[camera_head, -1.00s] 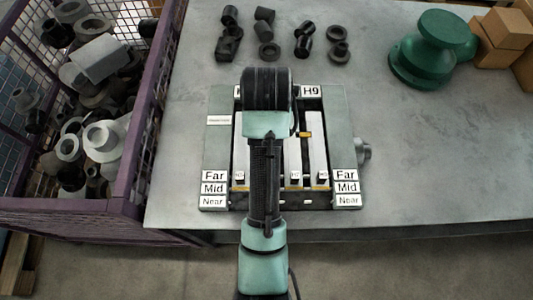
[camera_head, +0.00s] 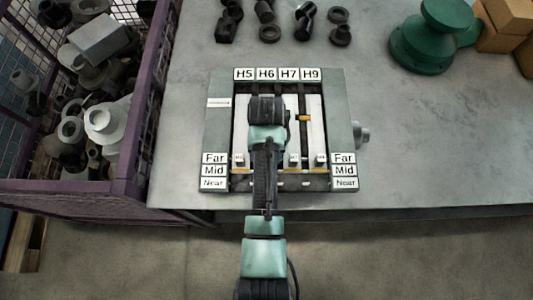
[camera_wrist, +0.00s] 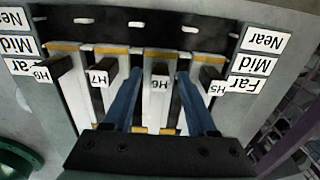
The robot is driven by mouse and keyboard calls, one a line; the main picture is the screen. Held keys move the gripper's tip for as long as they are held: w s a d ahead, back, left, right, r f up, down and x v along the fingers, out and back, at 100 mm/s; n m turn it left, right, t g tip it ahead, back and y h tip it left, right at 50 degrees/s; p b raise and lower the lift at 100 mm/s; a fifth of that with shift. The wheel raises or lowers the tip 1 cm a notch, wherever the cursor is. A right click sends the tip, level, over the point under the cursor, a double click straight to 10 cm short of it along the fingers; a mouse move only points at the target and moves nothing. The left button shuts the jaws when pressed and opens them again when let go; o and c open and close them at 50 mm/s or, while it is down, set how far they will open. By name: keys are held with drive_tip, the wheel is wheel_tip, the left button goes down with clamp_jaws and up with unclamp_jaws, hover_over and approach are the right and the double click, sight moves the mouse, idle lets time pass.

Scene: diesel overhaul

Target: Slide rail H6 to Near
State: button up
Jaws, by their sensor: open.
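The grey-green rail panel (camera_head: 338,120) lies on the table, with slots marked H5, H6, H7 and H9 along its far edge. The H6 label (camera_head: 266,74) shows in the head view, but my arm covers most of rail H6 there. In the wrist view, turned upside down, the dark H6 handle (camera_wrist: 160,70) with its white tag stands between the two blue fingers of my gripper (camera_wrist: 160,76). The fingers are open, with a gap visible on either side of the handle. My fingertips are hidden in the head view.
The neighbouring handles H7 (camera_wrist: 106,72) and H5 (camera_wrist: 213,73) stand close outside my fingers. Far, Mid and Near labels (camera_head: 343,171) line both sides of the panel. A purple mesh bin (camera_head: 146,105) of parts stands left. The right tabletop is clear below a green casting (camera_head: 432,40).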

drive_tip(key=shift+f, duration=0.85)
clamp_jaws()
drive_tip(key=shift+w+r, duration=0.1)
idle(0.8)
